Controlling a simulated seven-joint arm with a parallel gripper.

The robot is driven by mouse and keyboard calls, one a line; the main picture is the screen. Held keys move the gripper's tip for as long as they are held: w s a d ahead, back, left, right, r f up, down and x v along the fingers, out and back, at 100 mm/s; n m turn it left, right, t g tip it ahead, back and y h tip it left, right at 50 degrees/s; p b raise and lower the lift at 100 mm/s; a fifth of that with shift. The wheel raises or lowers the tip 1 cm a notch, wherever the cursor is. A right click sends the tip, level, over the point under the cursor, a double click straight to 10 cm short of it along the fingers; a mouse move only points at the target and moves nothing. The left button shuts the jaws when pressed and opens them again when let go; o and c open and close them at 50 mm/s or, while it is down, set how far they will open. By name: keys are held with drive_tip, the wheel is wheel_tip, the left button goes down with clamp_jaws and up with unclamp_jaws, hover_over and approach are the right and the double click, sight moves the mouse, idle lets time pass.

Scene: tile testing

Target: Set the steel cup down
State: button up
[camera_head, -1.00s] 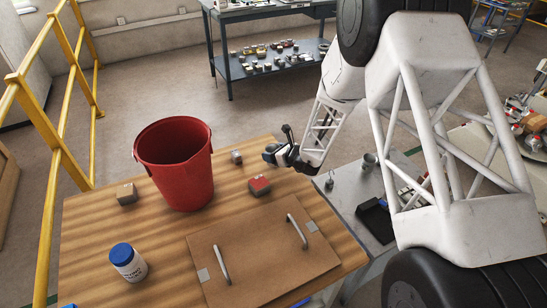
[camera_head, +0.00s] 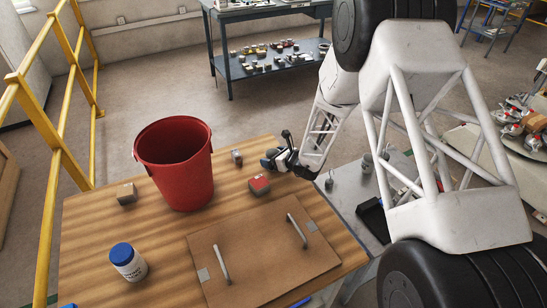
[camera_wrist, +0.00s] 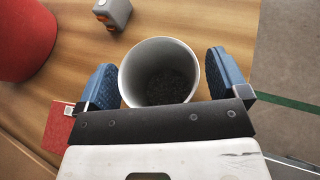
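The steel cup (camera_wrist: 160,54) shows in the wrist view between the two blue finger pads of my gripper (camera_wrist: 161,78). I look down into its round rim; its inside is dark and speckled. The left pad is very close to the cup and a narrow gap seems to show by the right pad, so grip or loose fit is unclear. Whether its base touches the wood is hidden. In the head view my gripper (camera_head: 279,162) is low over the wooden table's (camera_head: 165,236) right back edge; the cup is not clearly seen there.
A red bucket (camera_head: 178,170) stands left of my gripper. A small grey block (camera_head: 237,157) and a red-topped box (camera_head: 259,184) are close by. A board with two handles (camera_head: 262,262), a blue-lidded jar (camera_head: 127,262) and another block (camera_head: 127,193) take up other room.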

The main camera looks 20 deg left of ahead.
drive_tip(key=shift+r, duration=0.15)
drive_tip(key=v, duration=1.2)
idle(0.3)
idle(0.9)
drive_tip(key=s+d+r+n+g+h, duration=0.1)
drive_tip(key=s+d+r+n+g, duration=0.1)
drive_tip(key=s+d+r+n, duration=0.4)
drive_tip(key=s+d+r+n+g+h, duration=0.15)
drive_tip(key=s+r, duration=0.25)
drive_tip(key=r, duration=0.5)
drive_tip(key=s+d+r+n+g, duration=0.1)
drive_tip(key=s+d+r+n, duration=0.35)
drive_tip(key=r, duration=0.25)
drive_tip(key=s+d+r+n+t+h, duration=0.1)
drive_tip(key=s+d+r+n+h, duration=0.4)
drive_tip(key=s+d, duration=0.6)
drive_tip(key=s+d+r+n+t+h, duration=0.1)
drive_tip(key=s+d+r+n+h, duration=0.4)
drive_tip(key=s+d, duration=0.6)
drive_tip(key=shift+s+d+r+n, duration=0.4)
drive_tip(key=shift+s+r, duration=0.1)
drive_tip(key=shift+s, duration=0.55)
